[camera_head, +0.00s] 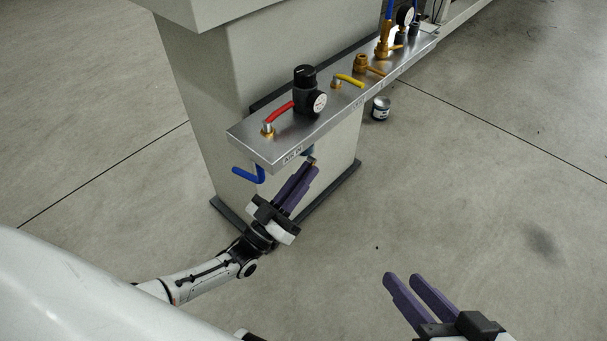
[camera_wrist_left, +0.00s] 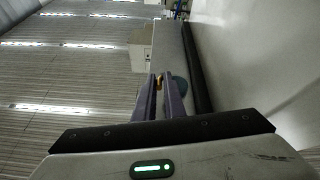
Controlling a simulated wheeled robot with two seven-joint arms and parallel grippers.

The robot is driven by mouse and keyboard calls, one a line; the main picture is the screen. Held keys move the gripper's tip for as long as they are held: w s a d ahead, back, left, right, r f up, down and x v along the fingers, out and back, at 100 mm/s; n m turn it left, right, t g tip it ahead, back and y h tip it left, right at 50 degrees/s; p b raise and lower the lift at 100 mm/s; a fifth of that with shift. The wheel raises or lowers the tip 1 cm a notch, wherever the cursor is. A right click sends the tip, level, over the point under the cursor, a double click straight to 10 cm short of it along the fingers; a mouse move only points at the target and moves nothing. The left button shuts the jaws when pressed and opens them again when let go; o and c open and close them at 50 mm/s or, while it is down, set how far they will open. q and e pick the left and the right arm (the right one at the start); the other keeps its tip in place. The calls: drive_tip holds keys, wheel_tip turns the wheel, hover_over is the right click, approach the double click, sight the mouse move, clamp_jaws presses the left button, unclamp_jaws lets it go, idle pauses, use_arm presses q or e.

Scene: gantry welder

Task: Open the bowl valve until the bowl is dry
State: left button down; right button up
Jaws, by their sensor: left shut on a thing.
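The regulator (camera_head: 307,92) with a black knob and round gauge stands on the metal shelf (camera_head: 250,135). Below the shelf a small part of the bluish bowl (camera_head: 308,151) shows; the shelf hides the rest, so I cannot tell whether liquid is in it. My left gripper (camera_head: 309,168) is under the shelf edge, its purple fingers shut on the small brass bowl valve (camera_head: 312,161). In the left wrist view the brass valve (camera_wrist_left: 159,79) sits between the fingertips beside the teal bowl (camera_wrist_left: 180,85). My right gripper (camera_head: 405,278) is open and empty, over the floor.
A red lever (camera_head: 280,112), a yellow lever (camera_head: 349,80) and brass fittings (camera_head: 366,65) line the shelf. A blue hook-shaped handle (camera_head: 249,174) hangs left of my left gripper. The floor at right is clear.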

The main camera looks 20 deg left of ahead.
use_arm(q)
drive_tip(key=shift+d, duration=0.25)
drive_tip(key=c, duration=1.9)
unclamp_jaws()
drive_tip(key=shift+a+f, duration=0.1)
drive_tip(key=shift+s+a+f, duration=0.1)
drive_tip(key=shift+s+f, duration=0.05)
drive_tip(key=shift+s, duration=0.15)
drive_tip(key=v, duration=0.9)
drive_tip(key=shift+s+f, duration=0.2)
drive_tip(key=shift+f, duration=0.05)
